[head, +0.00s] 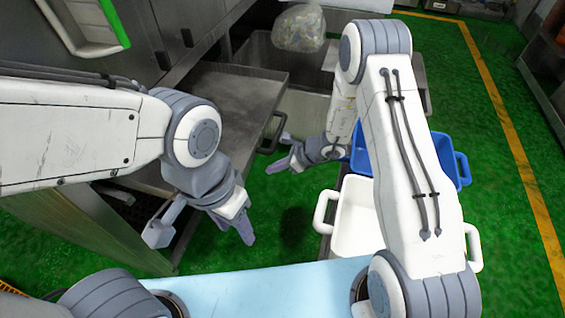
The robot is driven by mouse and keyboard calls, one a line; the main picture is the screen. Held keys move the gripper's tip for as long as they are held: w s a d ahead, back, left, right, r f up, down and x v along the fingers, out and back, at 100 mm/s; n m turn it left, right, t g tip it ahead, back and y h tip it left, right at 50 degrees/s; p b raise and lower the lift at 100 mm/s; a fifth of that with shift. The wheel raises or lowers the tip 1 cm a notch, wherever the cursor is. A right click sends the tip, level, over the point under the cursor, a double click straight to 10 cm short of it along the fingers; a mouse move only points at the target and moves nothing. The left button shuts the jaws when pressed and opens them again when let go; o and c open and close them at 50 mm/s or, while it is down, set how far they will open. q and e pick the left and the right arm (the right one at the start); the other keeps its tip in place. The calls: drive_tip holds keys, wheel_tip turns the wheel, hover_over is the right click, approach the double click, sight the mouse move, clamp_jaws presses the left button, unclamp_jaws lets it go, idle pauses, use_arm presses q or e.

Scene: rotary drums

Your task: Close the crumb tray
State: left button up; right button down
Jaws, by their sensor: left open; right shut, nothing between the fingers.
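The crumb tray (245,90) is a grey metal tray that sticks out from under the machine on the left. Its bar handle (272,133) is on the front edge, facing right. My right gripper (277,164) is shut and empty, just below and right of the handle; I cannot tell whether it touches it. My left gripper (203,236) is open and empty, lower down and in front of the tray. My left arm and wrist hide the near part of the tray.
A white bin (354,222) and a blue bin (463,166) stand to the right. A clear bag (299,28) sits at the back above a grey metal bin (255,50). Green floor (285,190) shows between the tray and the white bin.

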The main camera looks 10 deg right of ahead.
sight(248, 171)
drive_tip(key=a, duration=0.2)
drive_tip(key=w+a+f, duration=0.1)
drive_tip(key=w+a+f+p, duration=0.1)
drive_tip(key=a, duration=0.1)
drive_tip(key=shift+w+a, duration=0.15)
drive_tip(key=shift+a, duration=0.2)
